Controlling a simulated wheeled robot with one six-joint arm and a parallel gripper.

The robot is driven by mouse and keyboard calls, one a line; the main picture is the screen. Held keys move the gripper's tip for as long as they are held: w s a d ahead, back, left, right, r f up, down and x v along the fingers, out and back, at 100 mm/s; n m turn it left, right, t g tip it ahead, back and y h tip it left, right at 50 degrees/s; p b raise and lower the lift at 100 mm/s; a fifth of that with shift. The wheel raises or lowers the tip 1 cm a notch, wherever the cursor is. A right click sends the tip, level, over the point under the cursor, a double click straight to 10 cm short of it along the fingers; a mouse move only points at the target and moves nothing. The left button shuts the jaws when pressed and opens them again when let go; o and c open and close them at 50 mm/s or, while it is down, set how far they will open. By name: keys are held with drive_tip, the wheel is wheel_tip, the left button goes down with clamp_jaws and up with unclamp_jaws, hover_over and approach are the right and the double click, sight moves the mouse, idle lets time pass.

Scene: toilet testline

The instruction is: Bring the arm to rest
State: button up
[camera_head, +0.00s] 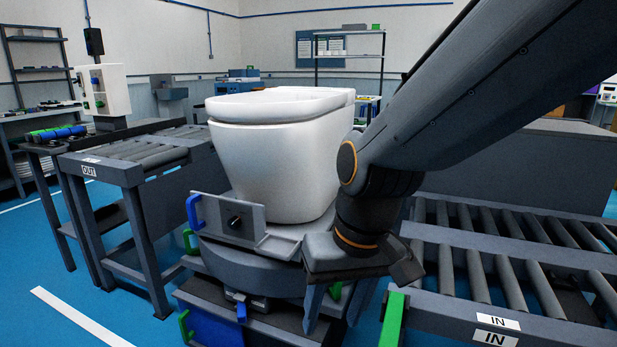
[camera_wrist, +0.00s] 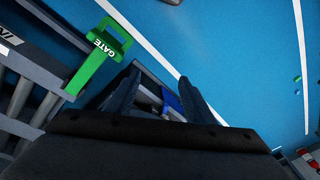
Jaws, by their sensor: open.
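My arm comes in from the upper right of the head view and bends down beside the white toilet bowl (camera_head: 280,165). My gripper (camera_head: 405,272) is low at the bowl's right side, in front of the IN conveyor. In the wrist view my gripper (camera_wrist: 158,88) has its two dark fingers spread apart, with nothing held between them. Beyond the fingers are the blue floor and a dark frame with a blue part. In the head view the gripper body hides part of the round stand (camera_head: 250,268).
A green gate handle (camera_wrist: 98,58) is close left of the fingers in the wrist view. The IN roller conveyor (camera_head: 490,322) is at right, the OUT conveyor (camera_head: 110,172) at left. A blue handle (camera_head: 194,211) sticks up on the stand. Blue floor (camera_wrist: 235,45) is open beyond the fingers.

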drive_tip(key=s+d+g+h, duration=0.1)
drive_tip(key=s+d, duration=0.4)
drive_tip(key=s, duration=0.1)
drive_tip(key=d+r+m+p, duration=0.3)
drive_tip(key=d+r+p, duration=0.7)
drive_tip(key=p, duration=1.1)
drive_tip(key=shift+w+d+r+h, duration=0.25)
drive_tip(key=shift+r+h, duration=0.15)
drive_tip(key=shift+r, duration=0.75)
drive_tip(key=shift+c, duration=0.3)
